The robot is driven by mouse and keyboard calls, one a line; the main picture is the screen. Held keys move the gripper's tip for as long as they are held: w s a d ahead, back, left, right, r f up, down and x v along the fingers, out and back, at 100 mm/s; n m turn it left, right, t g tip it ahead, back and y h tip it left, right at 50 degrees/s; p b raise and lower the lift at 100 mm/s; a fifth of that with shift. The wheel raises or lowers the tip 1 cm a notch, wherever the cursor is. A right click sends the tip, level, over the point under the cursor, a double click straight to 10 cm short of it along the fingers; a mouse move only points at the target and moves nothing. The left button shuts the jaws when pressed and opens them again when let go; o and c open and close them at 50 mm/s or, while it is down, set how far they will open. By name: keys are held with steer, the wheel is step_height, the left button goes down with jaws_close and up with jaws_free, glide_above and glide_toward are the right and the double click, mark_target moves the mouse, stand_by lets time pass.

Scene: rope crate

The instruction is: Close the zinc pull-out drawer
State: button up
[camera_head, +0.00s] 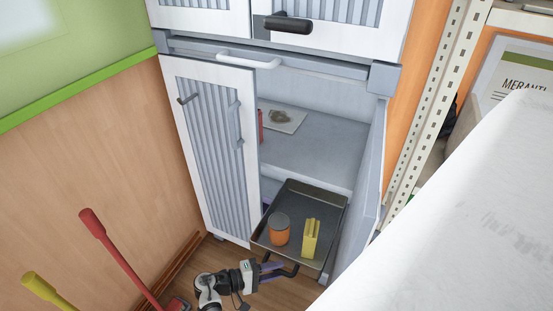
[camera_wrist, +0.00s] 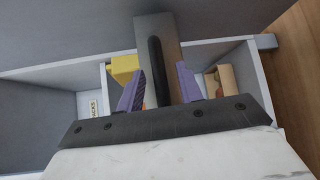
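The pull-out drawer (camera_head: 303,203) is a dark grey tray, drawn out from the lower cabinet in the head view. An orange jar (camera_head: 279,232) with a grey lid and a yellow block-shaped item (camera_head: 310,238) stand in it. A dark handle bar (camera_head: 290,271) is on its front. My gripper (camera_head: 270,267) is at this front edge. In the wrist view my gripper (camera_wrist: 162,88) has its purple fingers apart, one on each side of a dark handle (camera_wrist: 155,72). A gap shows on the right; contact on the left cannot be told.
The cabinet's left door (camera_head: 212,148) is near the drawer, and the right door (camera_head: 370,180) stands open along its right side. A grey shelf (camera_head: 315,150) is behind. A red-handled tool (camera_head: 118,255) stands at left. A white surface (camera_head: 470,215) fills the lower right.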

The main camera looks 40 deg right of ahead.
steer(key=shift+s+d+f, duration=0.1)
steer(key=shift+s+d, duration=0.1)
steer(key=shift+d, duration=0.15)
steer(key=shift+c, duration=0.4)
jaws_close()
steer(key=shift+w+d, duration=0.1)
steer(key=shift+w, duration=0.05)
